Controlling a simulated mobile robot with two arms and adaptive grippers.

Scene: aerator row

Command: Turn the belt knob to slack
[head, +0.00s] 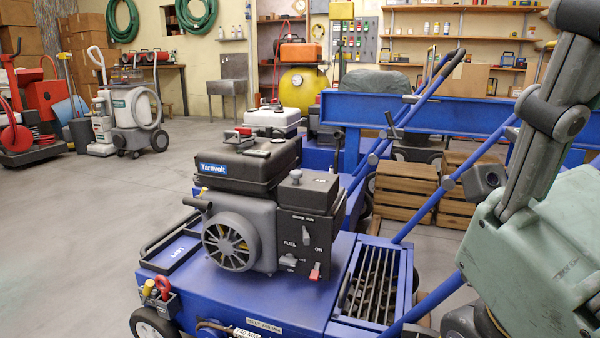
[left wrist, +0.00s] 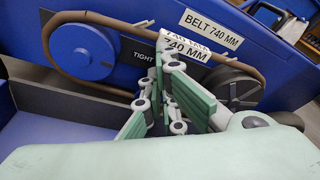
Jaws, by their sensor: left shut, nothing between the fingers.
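The belt knob cannot be made out; my fingers cover the area beside the label. My left gripper (left wrist: 164,97), with green pads, is shut and empty in front of the panel. A white "740 MM" tag (left wrist: 187,47) is just beyond it. In the head view, my right arm is at right, its gripper out of sight.
The blue aerator (head: 310,300) carries a black engine (head: 247,165) with switches. Blue handle bars (head: 437,185) and wooden crates (head: 405,190) are behind.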

